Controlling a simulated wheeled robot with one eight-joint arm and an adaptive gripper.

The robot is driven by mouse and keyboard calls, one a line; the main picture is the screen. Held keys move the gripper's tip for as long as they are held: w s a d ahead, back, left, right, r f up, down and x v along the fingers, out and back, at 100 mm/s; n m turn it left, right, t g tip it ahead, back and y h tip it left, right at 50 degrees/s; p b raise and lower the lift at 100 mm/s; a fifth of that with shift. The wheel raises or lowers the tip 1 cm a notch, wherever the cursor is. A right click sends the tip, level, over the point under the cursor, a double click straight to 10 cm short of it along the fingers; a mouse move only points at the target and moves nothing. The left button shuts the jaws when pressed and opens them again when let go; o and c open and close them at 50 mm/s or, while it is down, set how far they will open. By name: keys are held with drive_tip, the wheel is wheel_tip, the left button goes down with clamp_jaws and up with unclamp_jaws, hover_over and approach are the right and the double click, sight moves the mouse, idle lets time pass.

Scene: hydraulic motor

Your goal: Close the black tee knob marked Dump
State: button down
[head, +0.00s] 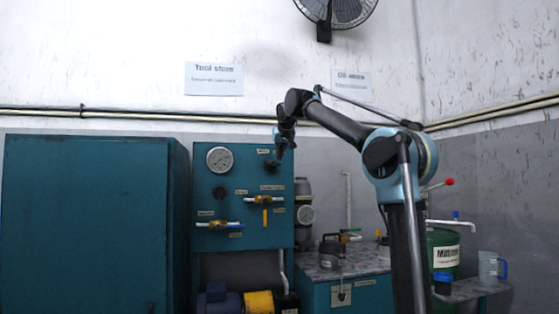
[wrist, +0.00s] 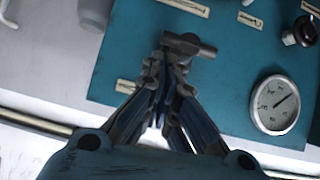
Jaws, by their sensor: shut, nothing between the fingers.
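A black tee knob (wrist: 190,45) on the teal panel (wrist: 240,60) shows in the wrist view just beyond my fingertips. Its crossbar runs roughly sideways in that picture. My gripper (wrist: 166,58) is shut and empty, its fingertips right at the tee's near side. The fingertips overlap part of the knob, so I cannot tell whether they touch it. In the head view the dark tee knob (head: 271,165) sits at the panel's upper right, with my gripper (head: 280,150) beside it. The small labels near the knob are too blurred to read.
A pressure gauge (wrist: 276,104) and a round dark knob (wrist: 303,30) are on the same panel. Yellow valves (head: 263,199) with thin handles sit lower down. A teal cabinet (head: 95,225) stands left of the panel, and a bench (head: 350,262) stands to its right.

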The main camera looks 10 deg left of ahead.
drive_tip(key=w+r+v, duration=0.1)
drive_tip(key=v, duration=1.1)
drive_tip(key=s+d+f+m+g+h, duration=0.1)
drive_tip(key=s+d+f, duration=0.5)
drive_tip(key=f, duration=0.5)
drive_tip(key=s+d+f+m+g+h, duration=0.15)
drive_tip(key=s+d+f, duration=0.25)
drive_tip(key=d+f, duration=0.6)
drive_tip(key=s+d+f+g+h, duration=0.15)
drive_tip(key=s+d+f, duration=0.4)
drive_tip(key=f, duration=0.65)
drive_tip(key=s+d+f+g, duration=0.1)
drive_tip(key=s+d+f, duration=0.2)
drive_tip(key=s+f, duration=0.5)
drive_tip(key=s+d+f+m+g, duration=0.1)
drive_tip(key=s+f, duration=0.7)
drive_tip(key=f, duration=0.8)
drive_tip(key=s+d+f+g, duration=0.2)
drive_tip(key=s+d+f, duration=0.3)
drive_tip(key=s+f, duration=0.4)
wheel_tip(320, 180, down, 4)
drive_tip(key=shift+f+m+y, duration=0.1)
drive_tip(key=shift+m+y, duration=0.2)
drive_tip(key=shift+m, duration=0.05)
drive_tip(key=shift+s+d, duration=0.1)
drive_tip(key=shift+d, duration=0.05)
